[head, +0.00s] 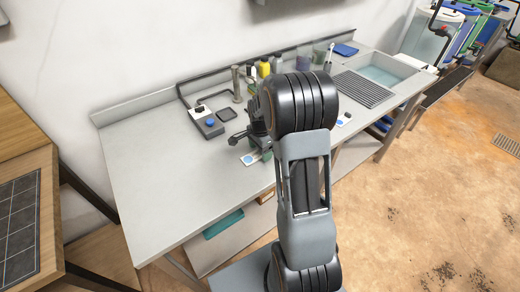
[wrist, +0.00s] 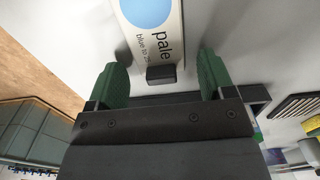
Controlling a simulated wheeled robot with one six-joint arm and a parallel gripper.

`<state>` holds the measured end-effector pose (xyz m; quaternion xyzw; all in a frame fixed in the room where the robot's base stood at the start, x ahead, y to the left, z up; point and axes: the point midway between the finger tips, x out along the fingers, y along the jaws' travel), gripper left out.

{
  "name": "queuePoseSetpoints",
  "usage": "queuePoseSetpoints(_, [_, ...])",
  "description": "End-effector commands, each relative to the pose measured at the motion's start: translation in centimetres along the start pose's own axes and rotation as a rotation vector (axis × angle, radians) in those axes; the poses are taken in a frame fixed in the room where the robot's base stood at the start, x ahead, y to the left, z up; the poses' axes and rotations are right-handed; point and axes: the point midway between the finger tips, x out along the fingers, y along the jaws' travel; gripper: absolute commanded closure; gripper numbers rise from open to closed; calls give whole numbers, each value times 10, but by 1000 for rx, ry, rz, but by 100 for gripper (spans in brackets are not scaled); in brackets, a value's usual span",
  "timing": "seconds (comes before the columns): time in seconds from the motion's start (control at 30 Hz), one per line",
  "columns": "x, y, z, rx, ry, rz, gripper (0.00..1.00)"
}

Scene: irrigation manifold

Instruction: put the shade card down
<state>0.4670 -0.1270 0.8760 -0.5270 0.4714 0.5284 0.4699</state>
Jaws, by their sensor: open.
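The shade card (wrist: 155,22) is white with a pale blue disc and the printed word "pale". It appears to lie flat on the grey bench top. A small dark block (wrist: 161,75) stands at its near end. In the head view the card (head: 250,158) shows near the bench's front edge, partly hidden by my gripper (head: 263,146). In the wrist view my gripper (wrist: 162,66) is open, with one green finger on each side of the card and block. Gaps show between the fingers and the card.
Bottles (head: 265,68), a drain rack (head: 362,88) and a sink (head: 385,73) lie farther back and right. The bench's left part is clear.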

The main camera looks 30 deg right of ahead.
Motion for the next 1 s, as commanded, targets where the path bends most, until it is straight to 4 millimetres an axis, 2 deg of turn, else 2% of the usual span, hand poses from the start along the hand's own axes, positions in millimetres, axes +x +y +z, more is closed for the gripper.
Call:
queuePoseSetpoints(0.17, [-21, -1, 0, 0, 2, -5, 25])
queuePoseSetpoints(0.5, [-86, -1, 0, 0, 1, -3, 25])
queuePoseSetpoints(0.77, [-116, 0, 0, -3, 1, -3, 25])
queuePoseSetpoints(0.87, [-127, 5, 9, -63, 6, -15, 25])
queuePoseSetpoints(1.0, [-148, 30, 45, -334, 37, -70, 25])
